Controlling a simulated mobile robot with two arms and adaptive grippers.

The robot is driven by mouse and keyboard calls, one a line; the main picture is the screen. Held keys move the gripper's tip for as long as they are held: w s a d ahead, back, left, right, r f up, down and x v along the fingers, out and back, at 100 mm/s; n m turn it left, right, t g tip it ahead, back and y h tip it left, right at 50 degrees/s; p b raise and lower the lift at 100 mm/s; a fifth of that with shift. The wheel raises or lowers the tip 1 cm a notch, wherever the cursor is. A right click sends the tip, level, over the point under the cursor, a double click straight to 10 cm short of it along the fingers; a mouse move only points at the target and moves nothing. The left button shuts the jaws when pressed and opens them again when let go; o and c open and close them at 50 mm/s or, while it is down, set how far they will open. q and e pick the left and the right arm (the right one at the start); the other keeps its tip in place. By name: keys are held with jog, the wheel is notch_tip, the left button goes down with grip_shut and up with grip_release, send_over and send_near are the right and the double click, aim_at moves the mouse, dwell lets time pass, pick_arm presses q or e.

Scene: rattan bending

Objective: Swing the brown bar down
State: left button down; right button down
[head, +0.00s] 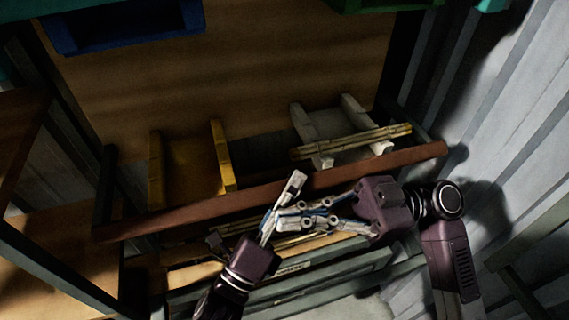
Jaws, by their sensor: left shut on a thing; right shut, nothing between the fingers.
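The brown bar (180,213) is a long reddish-brown beam that runs slantwise across the frame, its right end higher in the picture. My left gripper (293,184) comes up from below, with its pale fingertips at the middle of the bar, shut on it. My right gripper (277,221) reaches in from the right, just below the bar. It is shut and empty. The fingers of the two grippers overlap in the picture, so some of their contact is hidden.
A yellow holder (185,172) and a grey holder (330,122) stand behind the bar. Bamboo-like rods (360,141) lie across the grey one. A blue bin (130,30) is at the top left. A corrugated wall (500,130) bounds the right side.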

pick_arm(q)
jog(key=shift+f, duration=0.15)
pick_arm(e)
jog(key=w+a+r+m+h, duration=0.1)
jog(key=a+r+m+h, duration=0.2)
jog(key=a+m+h, duration=0.5)
jog(key=w+d+r+m+t+h, duration=0.6)
jog(key=w+d+m+t+h, duration=0.15)
jog(key=w+m+h, duration=0.3)
jog(key=shift+n+t+y, duration=0.25)
jog(key=shift+n+t, duration=0.1)
jog(key=shift+t, duration=0.2)
jog(key=f, duration=0.7)
jog(key=w+a+f, duration=0.1)
jog(key=f, duration=0.3)
jog(key=shift+a, duration=0.1)
jog(key=shift+s+f, duration=0.2)
jog(key=shift+s, duration=0.1)
